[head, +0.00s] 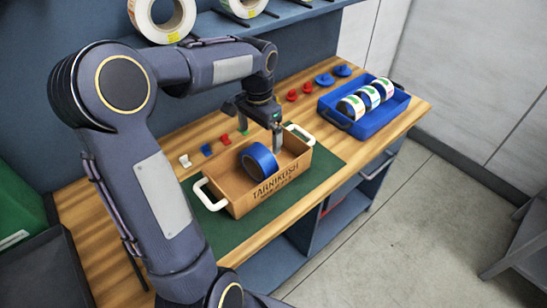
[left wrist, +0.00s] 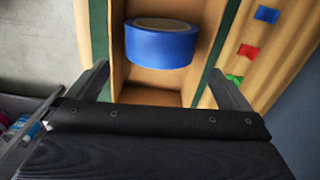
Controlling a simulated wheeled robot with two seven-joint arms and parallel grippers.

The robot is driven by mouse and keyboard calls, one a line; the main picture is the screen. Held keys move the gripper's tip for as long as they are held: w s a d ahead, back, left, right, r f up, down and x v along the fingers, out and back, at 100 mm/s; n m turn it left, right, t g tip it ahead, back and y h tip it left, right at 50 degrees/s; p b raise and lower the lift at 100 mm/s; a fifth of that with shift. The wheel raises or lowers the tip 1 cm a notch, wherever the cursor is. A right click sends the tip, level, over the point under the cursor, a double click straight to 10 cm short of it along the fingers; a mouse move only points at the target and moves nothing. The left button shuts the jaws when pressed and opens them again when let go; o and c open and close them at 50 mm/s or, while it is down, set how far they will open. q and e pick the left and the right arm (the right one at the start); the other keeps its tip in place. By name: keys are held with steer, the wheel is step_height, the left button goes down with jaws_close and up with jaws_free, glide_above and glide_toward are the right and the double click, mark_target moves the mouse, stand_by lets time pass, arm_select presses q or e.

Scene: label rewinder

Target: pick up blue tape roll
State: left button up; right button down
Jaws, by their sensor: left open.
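The blue tape roll (head: 260,161) stands in the cardboard box (head: 240,202), leaning against its inside, in the head view. The box has white handles and dark lettering on its front. In the left wrist view the blue tape roll (left wrist: 168,45) shows ahead of the fingers, inside the box (left wrist: 119,60). My left gripper (head: 276,140) is open and empty, above the far right part of the box. In the left wrist view its two fingers (left wrist: 168,85) are spread wide, with the roll beyond them. My right gripper is in neither view.
A blue tray (head: 348,128) with several label rolls stands right of the box. Small red, blue, green and white pieces (head: 207,150) lie along the back of the bench. A green mat (head: 325,162) lies under the box. Large rolls (head: 163,18) sit on the shelf above.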

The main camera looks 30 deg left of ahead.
mark_target(258, 150)
arm_select(q)
steer(key=f, duration=0.6)
steer(key=shift+s+a+f+p, duration=0.15)
steer(key=shift+s+f+p, duration=0.05)
steer(key=shift+s+p, duration=0.15)
steer(key=c, duration=1.2)
steer(key=shift+r, duration=0.1)
